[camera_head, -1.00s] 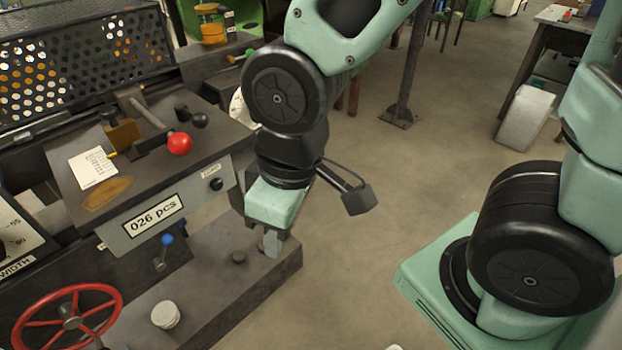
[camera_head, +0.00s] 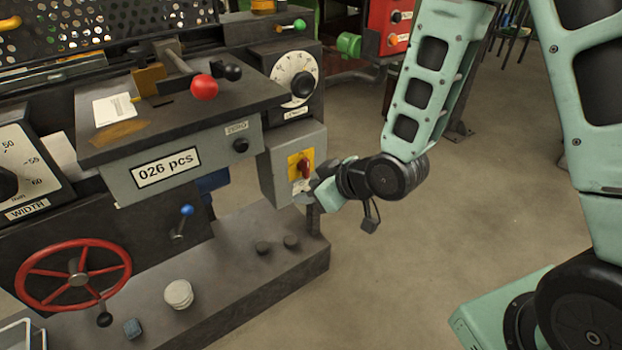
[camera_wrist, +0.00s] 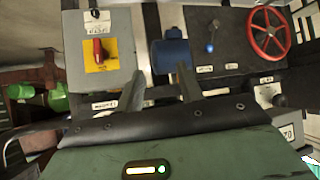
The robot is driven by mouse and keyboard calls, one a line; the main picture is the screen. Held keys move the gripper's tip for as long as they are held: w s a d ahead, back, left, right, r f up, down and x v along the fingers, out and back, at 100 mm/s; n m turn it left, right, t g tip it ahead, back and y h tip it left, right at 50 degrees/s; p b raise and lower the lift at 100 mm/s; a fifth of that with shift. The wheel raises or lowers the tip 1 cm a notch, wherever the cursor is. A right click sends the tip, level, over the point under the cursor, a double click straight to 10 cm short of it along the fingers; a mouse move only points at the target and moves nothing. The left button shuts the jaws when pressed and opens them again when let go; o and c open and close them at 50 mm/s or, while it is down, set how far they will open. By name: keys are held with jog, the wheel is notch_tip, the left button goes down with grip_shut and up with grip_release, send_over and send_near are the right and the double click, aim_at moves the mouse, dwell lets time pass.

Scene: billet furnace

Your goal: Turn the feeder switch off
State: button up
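A red rotary switch knob (camera_head: 303,166) sits on a yellow plate on the front of a grey box, at the right end of the machine. The knob also shows in the wrist view (camera_wrist: 98,51), at upper left, with small labels on the box that I cannot read clearly. My gripper (camera_head: 314,192) is just in front of the box, low and to the right of the knob. In the wrist view my gripper (camera_wrist: 161,88) has its two fingers apart with nothing between them. The knob lies to the left of both fingers and apart from them.
A grey counter panel (camera_head: 188,167) reading "026 pcs" is left of the switch box. A white dial (camera_head: 293,77) is above it. A blue-tipped lever (camera_head: 186,211) and a red handwheel (camera_head: 75,275) are lower left. Floor is open to the right.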

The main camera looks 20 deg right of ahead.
jog(key=w+d+f+m+t+b, duration=0.1)
jog(key=w+d+f+t+b, duration=0.3)
jog(key=f, duration=0.4)
jog(key=m+t+b, duration=0.3)
jog(key=t+b, duration=0.2)
jog(key=b, duration=1)
send_near(308, 165)
jog(key=x, duration=0.9)
jog(key=shift+w, duration=0.15)
grip_shut()
